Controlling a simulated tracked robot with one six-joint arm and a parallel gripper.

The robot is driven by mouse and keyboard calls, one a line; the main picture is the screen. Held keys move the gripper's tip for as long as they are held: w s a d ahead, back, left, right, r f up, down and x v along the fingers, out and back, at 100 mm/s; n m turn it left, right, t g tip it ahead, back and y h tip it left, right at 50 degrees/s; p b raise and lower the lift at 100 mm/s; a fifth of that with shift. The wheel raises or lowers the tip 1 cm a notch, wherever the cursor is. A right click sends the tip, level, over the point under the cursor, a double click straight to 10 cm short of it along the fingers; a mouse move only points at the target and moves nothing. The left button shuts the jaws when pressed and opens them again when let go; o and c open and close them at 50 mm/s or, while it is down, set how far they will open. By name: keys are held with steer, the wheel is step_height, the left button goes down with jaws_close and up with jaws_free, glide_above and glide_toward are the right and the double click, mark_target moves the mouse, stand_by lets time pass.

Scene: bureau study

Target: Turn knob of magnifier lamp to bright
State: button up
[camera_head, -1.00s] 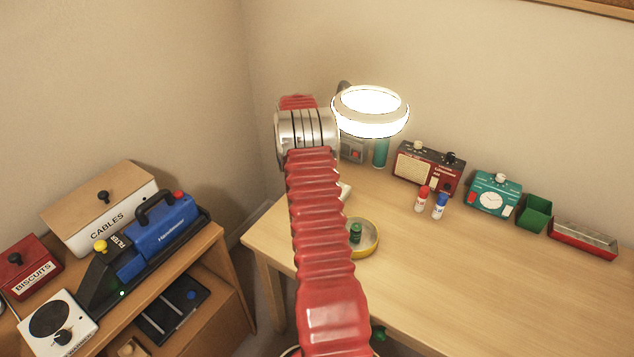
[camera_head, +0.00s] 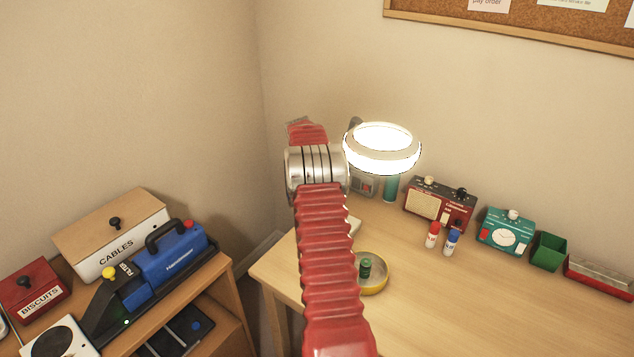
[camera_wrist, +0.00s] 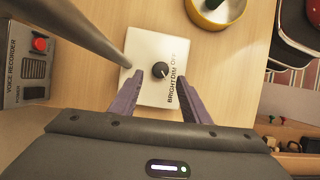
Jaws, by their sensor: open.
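The magnifier lamp's ring head (camera_head: 382,149) glows white at the back of the desk, right of my arm. Its white base plate (camera_wrist: 146,50) lies on the desk, lettered BRIGHT, DIM and OFF along its right side. A round black knob (camera_wrist: 160,70) sits on the plate; I cannot surely read where it points. My gripper (camera_wrist: 159,78) is open, its two purple fingers over the plate, either side of the knob and apart from it. In the head view my red arm hides the gripper and knob; only a sliver of the plate (camera_head: 353,228) shows.
The grey lamp post (camera_wrist: 80,30) slants past close left of my fingers. A voice recorder (camera_wrist: 30,65) stands further left. A yellow-rimmed dish (camera_head: 374,283) with a green-handled item is near.

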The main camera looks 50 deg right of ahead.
steer(key=v, duration=1)
steer(key=shift+d, duration=0.1)
stand_by(0.6)
